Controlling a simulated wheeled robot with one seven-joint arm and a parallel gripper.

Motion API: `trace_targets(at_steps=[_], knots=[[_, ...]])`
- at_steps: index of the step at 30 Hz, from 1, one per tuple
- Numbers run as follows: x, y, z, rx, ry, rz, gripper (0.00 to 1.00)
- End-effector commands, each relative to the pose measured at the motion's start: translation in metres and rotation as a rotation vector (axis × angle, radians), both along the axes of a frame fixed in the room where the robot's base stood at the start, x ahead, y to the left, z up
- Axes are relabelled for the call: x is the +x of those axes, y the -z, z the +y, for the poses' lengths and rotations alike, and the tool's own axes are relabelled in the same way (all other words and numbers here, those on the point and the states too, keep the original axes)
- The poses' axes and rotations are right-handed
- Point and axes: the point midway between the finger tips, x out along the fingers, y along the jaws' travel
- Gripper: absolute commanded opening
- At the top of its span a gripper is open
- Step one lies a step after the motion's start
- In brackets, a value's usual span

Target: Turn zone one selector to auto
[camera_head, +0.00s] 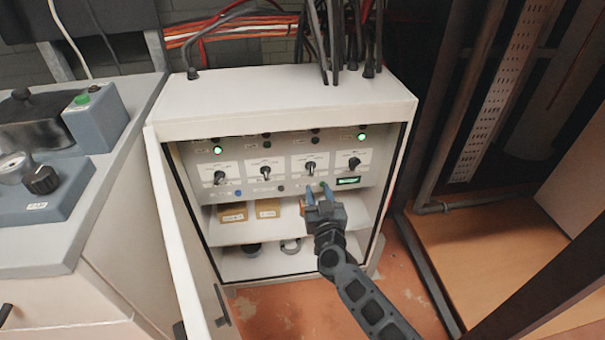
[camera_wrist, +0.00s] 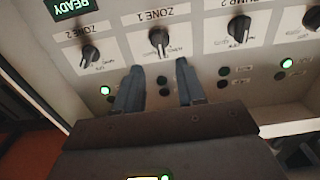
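The zone one selector is a black rotary knob (camera_wrist: 158,40) under an upside-down "ZONE 1" label in the wrist view. In the head view it is the third knob (camera_head: 310,167) from the left on the cabinet's panel. Its handle runs roughly up and down in the wrist view; the position marks are too small to read. My gripper (camera_head: 316,190) is in front of the panel, just below this knob in the head view. In the wrist view its two fingers (camera_wrist: 158,68) are apart, with nothing between them, and line up either side of the knob without visibly gripping it.
The zone 2 knob (camera_wrist: 90,54) and pump 2 knob (camera_wrist: 239,29) flank it. A lit READY display (camera_head: 348,181) sits at the panel's lower right. The cabinet door (camera_head: 180,240) stands open at left. Boxes (camera_head: 233,212) sit on a shelf below.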

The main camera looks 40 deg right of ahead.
Motion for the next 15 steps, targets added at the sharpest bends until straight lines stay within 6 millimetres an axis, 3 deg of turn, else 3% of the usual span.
trace_targets(at_steps=[15], knots=[[0.056,0.001,-0.038,0.001,0.001,-0.003,0.39]])
